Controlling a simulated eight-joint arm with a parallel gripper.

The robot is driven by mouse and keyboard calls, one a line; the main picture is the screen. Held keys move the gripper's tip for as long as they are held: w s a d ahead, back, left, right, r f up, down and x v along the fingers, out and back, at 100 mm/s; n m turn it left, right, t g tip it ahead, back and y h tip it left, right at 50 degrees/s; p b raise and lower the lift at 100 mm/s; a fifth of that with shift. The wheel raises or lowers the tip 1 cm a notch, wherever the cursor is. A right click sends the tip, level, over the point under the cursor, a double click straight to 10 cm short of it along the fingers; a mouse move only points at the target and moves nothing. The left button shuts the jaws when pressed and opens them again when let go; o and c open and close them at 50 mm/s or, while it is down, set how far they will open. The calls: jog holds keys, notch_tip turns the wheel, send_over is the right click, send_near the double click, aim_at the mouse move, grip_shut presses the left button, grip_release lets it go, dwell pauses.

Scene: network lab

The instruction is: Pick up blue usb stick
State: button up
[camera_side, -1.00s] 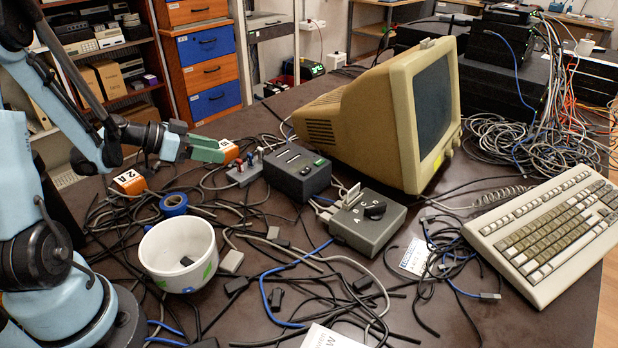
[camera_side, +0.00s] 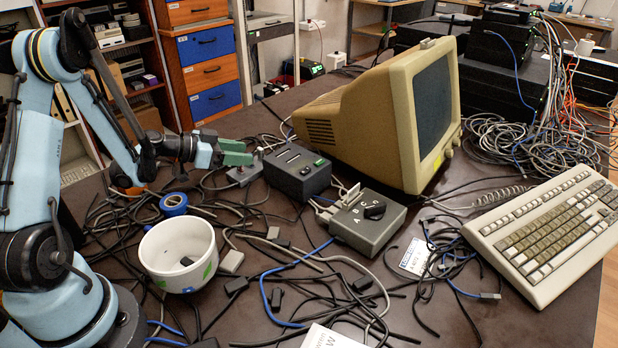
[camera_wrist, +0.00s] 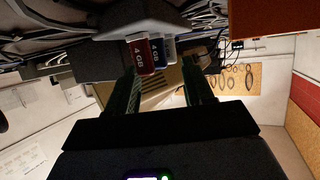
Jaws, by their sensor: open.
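In the wrist view a blue USB stick (camera_wrist: 156,52) stands between a red stick marked 4 GB (camera_wrist: 141,56) and a pale stick (camera_wrist: 169,48). All are plugged into a grey hub (camera_wrist: 120,32). My gripper (camera_wrist: 160,72) is open, its two green fingers on either side of the row of sticks and apart from the blue one. In the side view my gripper (camera_side: 236,154) is above the hub (camera_side: 243,176), left of the monitor. There its fingers and the clutter mostly hide the sticks, and I cannot pick out the blue one.
A white mug (camera_side: 178,250) and blue tape roll (camera_side: 173,203) stand nearer. Loose cables cover much of the table.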

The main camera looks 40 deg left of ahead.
jog(key=shift+x, duration=1.6)
grip_shut()
